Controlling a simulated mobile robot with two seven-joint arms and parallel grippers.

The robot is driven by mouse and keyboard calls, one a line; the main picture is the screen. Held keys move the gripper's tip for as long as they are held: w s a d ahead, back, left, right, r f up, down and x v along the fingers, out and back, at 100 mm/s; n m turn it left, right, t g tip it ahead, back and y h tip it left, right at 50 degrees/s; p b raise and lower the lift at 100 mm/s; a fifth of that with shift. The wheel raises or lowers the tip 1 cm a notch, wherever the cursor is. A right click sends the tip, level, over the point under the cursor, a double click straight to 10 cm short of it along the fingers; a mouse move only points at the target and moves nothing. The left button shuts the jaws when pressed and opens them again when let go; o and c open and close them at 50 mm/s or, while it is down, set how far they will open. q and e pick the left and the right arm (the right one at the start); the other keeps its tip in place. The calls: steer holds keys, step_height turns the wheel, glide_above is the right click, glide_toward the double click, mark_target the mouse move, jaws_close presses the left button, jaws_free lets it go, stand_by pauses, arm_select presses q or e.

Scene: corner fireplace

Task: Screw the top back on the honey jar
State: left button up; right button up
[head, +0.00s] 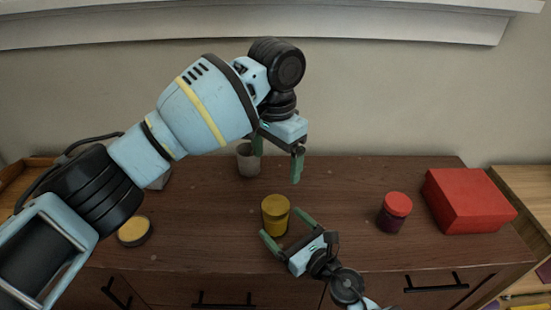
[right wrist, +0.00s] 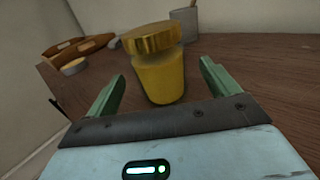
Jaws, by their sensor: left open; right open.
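The honey jar (head: 275,217) is yellow and stands upright on the dark wooden cabinet top. A gold top (right wrist: 152,38) rests on its mouth in the right wrist view; it looks slightly tilted, and I cannot tell how well it is seated. My right gripper (head: 284,227) is open and low, its fingers spread on either side of the jar's near side. In the right wrist view the jar body (right wrist: 163,82) stands between and just beyond the fingertips, with no clear contact. My left gripper (head: 277,160) is open and empty, pointing down, above and behind the jar.
A grey cup (head: 246,163) stands behind, partly hidden by my left gripper. A round yellow-topped tin (head: 134,230) is at left. A red-lidded jar (head: 396,212) and a red box (head: 467,200) are at right. The wood between the honey jar and the red-lidded jar is clear.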

mark_target(285, 227)
steer(key=shift+v, duration=1.95)
